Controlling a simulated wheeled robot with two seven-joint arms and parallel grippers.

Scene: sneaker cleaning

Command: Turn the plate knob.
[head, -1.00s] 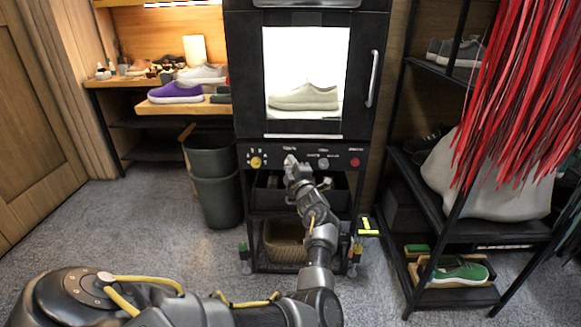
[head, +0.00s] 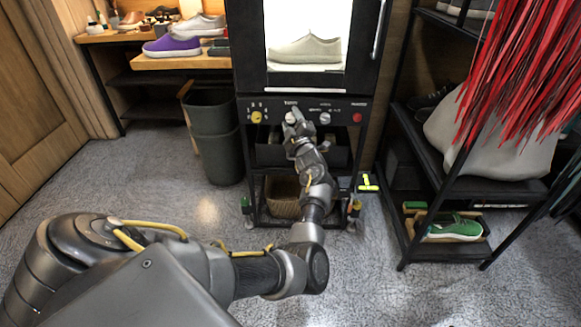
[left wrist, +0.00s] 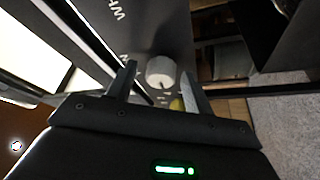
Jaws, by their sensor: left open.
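A black control panel (head: 275,103) under the lit cabinet carries a yellow knob (head: 256,117) at left, a pale knob (head: 290,117) in the middle, a silver knob (head: 325,118) and a red button (head: 357,117). The labels are too small to read, so I cannot tell which is the plate knob. My left gripper (head: 297,127) is at the pale middle knob and partly covers it. In the left wrist view the pale knob (left wrist: 160,72) shows between the open fingers; I cannot tell whether they touch it. The yellow knob (left wrist: 176,103) is beyond. My right gripper is not in view.
A pale shoe (head: 306,50) sits in the lit cabinet above the panel. A dark bin (head: 213,135) stands left, a wicker basket (head: 284,197) below, and a shoe rack (head: 455,178) right. The floor in front is clear.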

